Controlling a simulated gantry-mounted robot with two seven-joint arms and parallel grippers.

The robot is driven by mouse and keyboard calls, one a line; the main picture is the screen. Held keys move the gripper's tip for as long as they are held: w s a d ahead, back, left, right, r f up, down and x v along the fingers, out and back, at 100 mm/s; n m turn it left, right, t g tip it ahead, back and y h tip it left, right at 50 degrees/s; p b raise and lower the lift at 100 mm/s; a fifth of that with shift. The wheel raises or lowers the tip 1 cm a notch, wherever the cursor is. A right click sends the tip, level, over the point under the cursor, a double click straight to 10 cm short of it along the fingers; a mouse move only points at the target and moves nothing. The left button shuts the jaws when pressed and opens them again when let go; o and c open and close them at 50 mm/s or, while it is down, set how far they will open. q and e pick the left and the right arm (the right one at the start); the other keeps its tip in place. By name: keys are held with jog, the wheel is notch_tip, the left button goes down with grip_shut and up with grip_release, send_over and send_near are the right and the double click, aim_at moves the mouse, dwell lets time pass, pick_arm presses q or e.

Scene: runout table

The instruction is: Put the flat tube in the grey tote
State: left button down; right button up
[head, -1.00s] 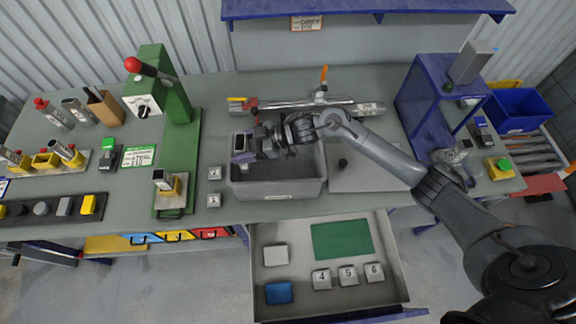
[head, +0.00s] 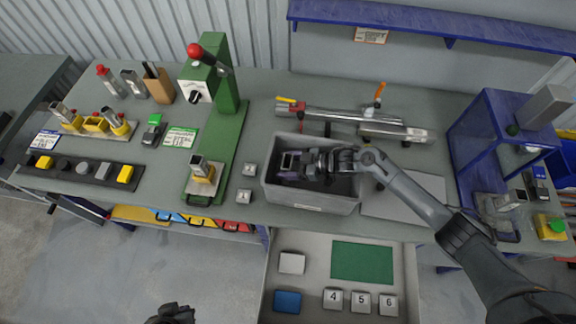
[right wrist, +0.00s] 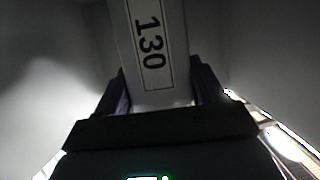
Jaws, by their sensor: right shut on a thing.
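The grey tote (head: 309,203) stands on the table near its front edge, in the middle of the head view. My right gripper (head: 291,172) is inside the tote's left part, below or level with the rim. It is shut on the flat tube (head: 290,157), whose open end shows between the fingers. In the right wrist view the flat tube (right wrist: 151,45) is a pale flat-sided piece marked "130", between both fingers (right wrist: 158,90). Whether it touches the tote floor is hidden. A dark part of my left gripper (head: 175,313) shows at the bottom edge, away from the table.
A green press (head: 228,125) with a red-knobbed lever stands left of the tote. A clamp fixture with a long metal tube (head: 330,114) lies behind it. A grey plate (head: 400,200) lies to its right. An open drawer (head: 305,245) sticks out in front below.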

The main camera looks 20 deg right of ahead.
jog(key=shift+f, duration=0.25)
jog(key=shift+f, duration=0.1)
jog(key=shift+f+b, duration=0.25)
jog(key=shift+b, duration=0.05)
jog(key=o, duration=1.2)
jog(key=shift+c, duration=0.2)
jog(key=shift+r, duration=0.15)
